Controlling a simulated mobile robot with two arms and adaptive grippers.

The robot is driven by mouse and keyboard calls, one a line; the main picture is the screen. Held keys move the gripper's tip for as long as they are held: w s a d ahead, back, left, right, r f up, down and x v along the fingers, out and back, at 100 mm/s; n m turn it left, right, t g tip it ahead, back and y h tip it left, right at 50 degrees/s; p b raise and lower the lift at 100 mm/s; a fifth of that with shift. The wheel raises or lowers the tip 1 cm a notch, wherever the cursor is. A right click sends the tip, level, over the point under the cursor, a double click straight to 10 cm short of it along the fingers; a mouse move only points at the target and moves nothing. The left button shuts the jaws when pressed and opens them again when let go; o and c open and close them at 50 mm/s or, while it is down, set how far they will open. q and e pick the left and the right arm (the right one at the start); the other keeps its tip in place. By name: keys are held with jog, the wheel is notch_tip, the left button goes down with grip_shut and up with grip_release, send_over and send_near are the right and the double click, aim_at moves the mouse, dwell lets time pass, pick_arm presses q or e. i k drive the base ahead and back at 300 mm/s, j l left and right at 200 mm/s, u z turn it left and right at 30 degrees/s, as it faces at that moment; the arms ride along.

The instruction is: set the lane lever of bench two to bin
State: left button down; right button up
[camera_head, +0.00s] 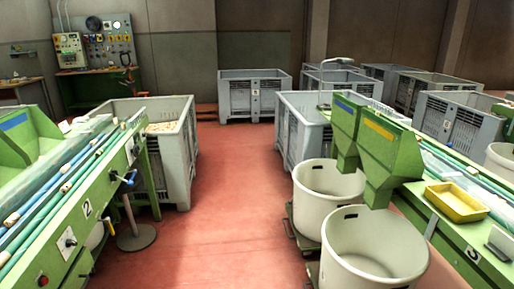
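Bench two (88,225) is the green bench at the left, with a white number 2 plate (87,209) on its side. A blue-handled lever (128,177) sticks out from the bench's side near its far end. A dark knob or small lever on a pale plate (69,241) is on the same side, nearer to me. I cannot tell from this view which of them is the lane lever, nor read its setting. Neither of my grippers is in view.
Red floor (230,215) is clear between the benches. A grey crate of corks (180,160) stands beyond bench two, and a round-based stand (136,237) is beside it. White tubs (372,255) under green chutes line the right, beside bench three (470,235) with a yellow tray (456,202).

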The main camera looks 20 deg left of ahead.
aim_at(130, 183)
jog(key=i+j, duration=0.15)
jog(key=j, duration=0.25)
jog(key=i+j+z, duration=0.1)
jog(key=j, duration=0.25)
jog(key=i+j, duration=0.15)
jog(key=j, duration=0.25)
jog(key=i+j, duration=0.15)
jog(key=j, duration=0.25)
jog(key=z, duration=0.05)
